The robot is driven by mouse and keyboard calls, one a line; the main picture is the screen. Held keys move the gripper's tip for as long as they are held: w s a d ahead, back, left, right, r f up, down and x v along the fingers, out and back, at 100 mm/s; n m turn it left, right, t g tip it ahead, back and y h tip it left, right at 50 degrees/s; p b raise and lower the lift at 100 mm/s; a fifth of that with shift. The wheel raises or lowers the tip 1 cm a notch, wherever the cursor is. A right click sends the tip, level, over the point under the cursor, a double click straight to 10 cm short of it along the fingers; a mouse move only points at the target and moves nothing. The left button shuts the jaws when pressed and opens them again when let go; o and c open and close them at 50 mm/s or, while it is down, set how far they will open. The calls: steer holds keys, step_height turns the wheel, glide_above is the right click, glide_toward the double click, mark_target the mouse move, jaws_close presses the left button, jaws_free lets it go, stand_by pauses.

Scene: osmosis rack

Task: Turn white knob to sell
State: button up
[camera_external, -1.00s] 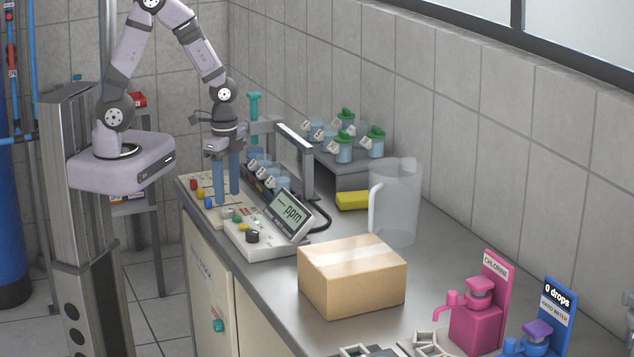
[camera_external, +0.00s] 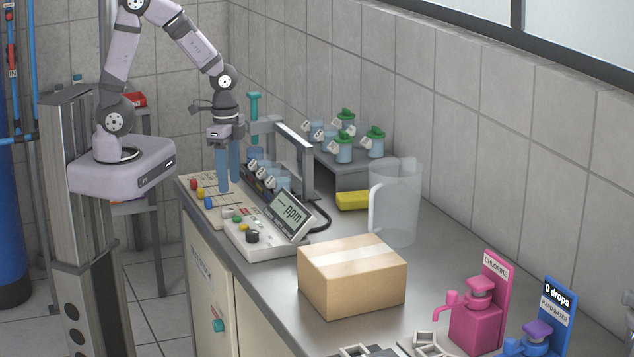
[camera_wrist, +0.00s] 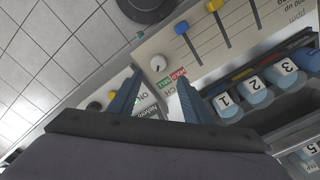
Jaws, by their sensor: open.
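The white knob (camera_wrist: 158,63) sits on the pale control panel in the wrist view, between and just beyond my fingertips. A red label (camera_wrist: 178,73) and a green label (camera_wrist: 165,83) lie beside it; the green one appears to read SELL. The knob's pointer direction is too small to tell. In the external view the white knob (camera_external: 227,213) is below my gripper (camera_external: 228,186). My gripper points down with its two blue fingers apart and empty, above the panel and not touching the knob. It also shows in the wrist view (camera_wrist: 159,79).
Colored sliders (camera_external: 200,193) and a tilted ppm display (camera_external: 288,214) flank the knob. Numbered cups (camera_wrist: 257,90) stand in a rack close beside the fingers. A metal frame (camera_external: 305,165) rises behind. A cardboard box (camera_external: 352,277) and clear pitcher (camera_external: 396,205) stand farther along the counter.

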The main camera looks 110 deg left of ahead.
mark_target(231, 207)
steer(key=n, duration=0.6)
steer(key=shift+s+d+r+n, duration=0.1)
steer(key=shift+s+n, duration=0.1)
steer(key=shift+n, duration=0.1)
steer(key=shift+f+p, duration=0.3)
steer(key=shift+f, duration=3.35)
